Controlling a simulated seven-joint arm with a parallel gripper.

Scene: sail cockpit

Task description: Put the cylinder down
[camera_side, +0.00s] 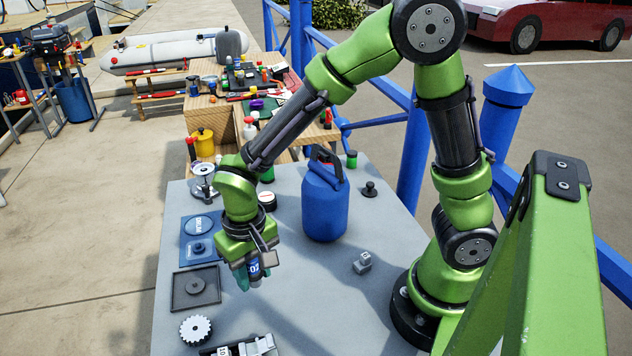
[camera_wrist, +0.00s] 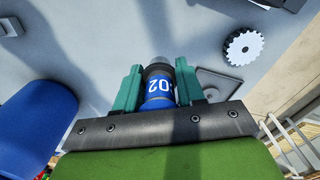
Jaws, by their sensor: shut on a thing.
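The cylinder (camera_side: 256,270) is small and blue with a dark cap and the white marking "02". My gripper (camera_side: 250,280) is shut on it, above the grey table's left front part. In the wrist view the cylinder (camera_wrist: 159,88) sits between the two teal fingers of my gripper (camera_wrist: 160,85), its dark end pointing away from the palm. I cannot tell exactly how high its lower end is above the table.
A dark square tray (camera_side: 208,300) and a white toothed wheel (camera_side: 195,329) lie left of my gripper. A blue pad (camera_side: 184,263) is behind the tray. The table (camera_side: 300,310) between is clear.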

